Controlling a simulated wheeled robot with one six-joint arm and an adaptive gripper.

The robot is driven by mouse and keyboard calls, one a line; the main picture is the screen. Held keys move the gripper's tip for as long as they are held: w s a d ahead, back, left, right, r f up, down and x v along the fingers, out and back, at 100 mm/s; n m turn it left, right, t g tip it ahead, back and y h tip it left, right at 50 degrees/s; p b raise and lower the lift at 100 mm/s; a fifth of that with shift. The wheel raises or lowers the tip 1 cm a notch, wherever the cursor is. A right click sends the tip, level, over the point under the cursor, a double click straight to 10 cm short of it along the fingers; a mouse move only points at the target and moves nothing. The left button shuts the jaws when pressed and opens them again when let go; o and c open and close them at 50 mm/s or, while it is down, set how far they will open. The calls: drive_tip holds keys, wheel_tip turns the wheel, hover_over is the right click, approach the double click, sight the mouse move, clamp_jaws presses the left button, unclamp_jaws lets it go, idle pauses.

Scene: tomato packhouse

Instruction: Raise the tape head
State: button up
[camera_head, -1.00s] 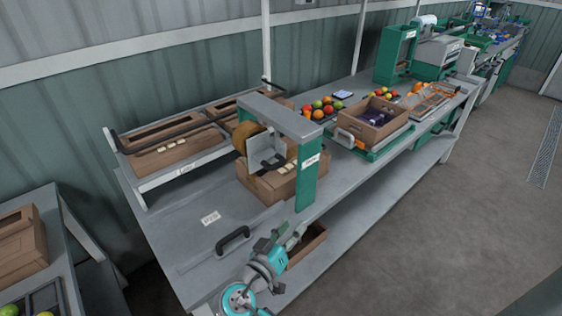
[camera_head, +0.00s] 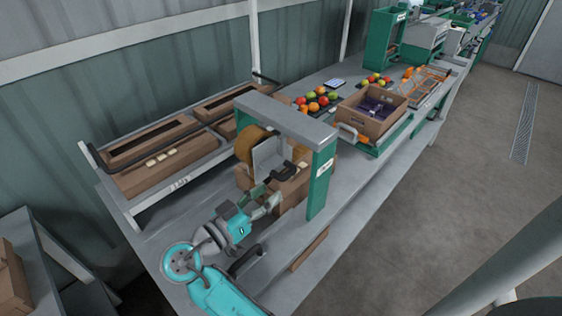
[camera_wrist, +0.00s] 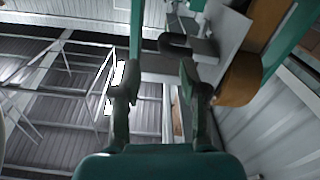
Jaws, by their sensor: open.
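The tape head (camera_head: 267,157), a light grey plate with a brown tape roll (camera_head: 246,140) and a dark handle (camera_head: 284,171), sits under a grey beam on a green post (camera_head: 321,178). A brown carton (camera_head: 296,188) is beneath it, partly hidden. My gripper (camera_head: 270,199) is open and empty, just in front and to the left of the handle, its fingers pointing toward it. In the wrist view the fingers (camera_wrist: 158,82) are spread apart. The handle (camera_wrist: 184,46) lies just beyond the right finger, with the grey plate and tape roll (camera_wrist: 241,80) to the right.
A rack with several brown cartons (camera_head: 165,160) stands at the back left. A black bench handle (camera_head: 246,261) is near my arm. To the right are fruit trays (camera_head: 317,101) and an open carton (camera_head: 372,111) on a green stand. The floor at right is clear.

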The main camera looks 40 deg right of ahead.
sight(294, 168)
drive_tip(key=shift+w+d, duration=0.15)
drive_tip(key=shift+w, duration=0.15)
drive_tip(key=d, duration=1)
drive_tip(key=shift+w+d, duration=0.2)
drive_tip(key=shift+d, duration=0.05)
clamp_jaws()
